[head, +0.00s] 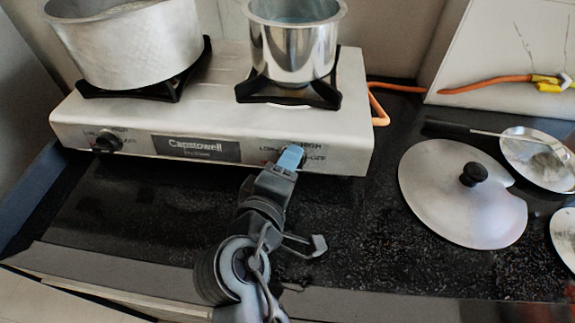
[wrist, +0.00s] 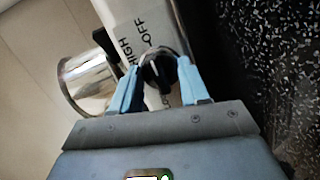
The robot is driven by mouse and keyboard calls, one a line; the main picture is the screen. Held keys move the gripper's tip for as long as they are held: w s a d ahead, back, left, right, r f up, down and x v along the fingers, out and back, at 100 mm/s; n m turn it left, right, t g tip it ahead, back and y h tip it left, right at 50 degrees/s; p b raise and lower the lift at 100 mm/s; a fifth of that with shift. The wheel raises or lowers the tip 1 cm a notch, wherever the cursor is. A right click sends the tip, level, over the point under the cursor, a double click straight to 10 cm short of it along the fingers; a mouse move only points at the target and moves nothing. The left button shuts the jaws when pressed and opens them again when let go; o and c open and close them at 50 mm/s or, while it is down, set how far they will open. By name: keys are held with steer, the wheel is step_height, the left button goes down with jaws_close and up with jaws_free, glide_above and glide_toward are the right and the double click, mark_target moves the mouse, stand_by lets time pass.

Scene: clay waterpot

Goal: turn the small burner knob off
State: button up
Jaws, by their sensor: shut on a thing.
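A white two-burner gas stove (head: 222,118) stands on a black counter. The small burner knob (wrist: 158,74) is black and sits on the right part of the stove's front panel, below the smaller pot. My gripper (head: 290,158) reaches up to this knob from the front. In the wrist view, its blue fingers (wrist: 159,68) are on either side of the knob and shut on it. The labels HIGH and OFF show beside the knob. In the head view the gripper mostly hides the knob. The other burner knob (head: 106,141) is at the panel's left end.
A large dull pot (head: 125,50) stands on the left burner and a shiny small pot (head: 292,50) on the right one. A lid (head: 450,200) and a ladle (head: 535,160) lie at right. An orange gas hose (head: 490,86) runs behind. The counter before the stove is clear.

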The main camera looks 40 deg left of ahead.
steer(key=shift+s+a, duration=0.15)
steer(key=shift+a, duration=0.05)
steer(key=o, duration=0.8)
steer(key=shift+o, duration=1.3)
steer(key=shift+d, duration=0.1)
steer(key=v, duration=0.7)
steer(key=shift+s, duration=0.35)
steer(key=shift+d+r, duration=0.1)
steer(key=shift+d, duration=0.05)
